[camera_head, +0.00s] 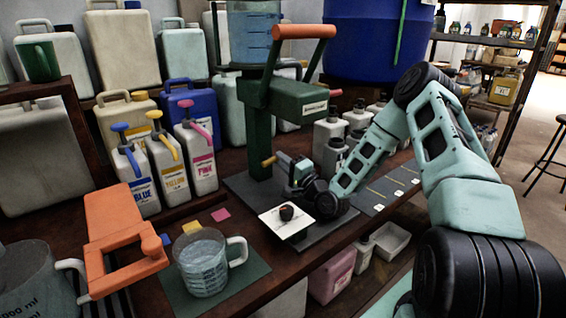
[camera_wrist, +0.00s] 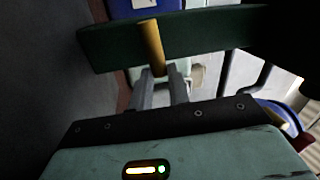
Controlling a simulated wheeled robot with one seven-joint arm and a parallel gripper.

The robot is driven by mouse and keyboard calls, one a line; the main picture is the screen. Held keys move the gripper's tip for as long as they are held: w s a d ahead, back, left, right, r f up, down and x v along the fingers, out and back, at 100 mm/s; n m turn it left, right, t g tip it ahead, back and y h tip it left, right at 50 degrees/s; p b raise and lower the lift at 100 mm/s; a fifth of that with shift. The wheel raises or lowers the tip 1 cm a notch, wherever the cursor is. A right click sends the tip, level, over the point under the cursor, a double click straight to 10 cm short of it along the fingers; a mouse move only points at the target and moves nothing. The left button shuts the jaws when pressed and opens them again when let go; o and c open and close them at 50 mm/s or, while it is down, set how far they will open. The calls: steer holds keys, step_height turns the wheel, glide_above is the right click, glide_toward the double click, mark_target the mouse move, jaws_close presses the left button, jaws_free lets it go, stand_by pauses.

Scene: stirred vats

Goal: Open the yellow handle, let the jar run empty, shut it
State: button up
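The yellow handle (camera_head: 268,162) is a short rod low on the dark green stand (camera_head: 258,130). In the wrist view the yellow handle (camera_wrist: 153,45) crosses a dark green bar, its lower end between my fingertips. My gripper (camera_head: 284,164) is beside the handle; in the wrist view my gripper (camera_wrist: 161,70) has its grey fingers apart, with a slight gap showing by the handle. A clear jar (camera_head: 250,38) of bluish liquid stands above the green stand, its top cut off. The outlet under it is not clearly seen.
A clear jug (camera_head: 203,264) holding liquid stands on a green mat at the front. An orange bar handle (camera_head: 304,31) tops the green press head. Bottles labelled BLUE, YELLOW and PINK (camera_head: 197,160) stand left.

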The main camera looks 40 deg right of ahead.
steer(key=o, duration=0.4)
steer(key=shift+c, duration=0.2)
step_height(320, 180, up, 10)
steer(key=p, duration=0.1)
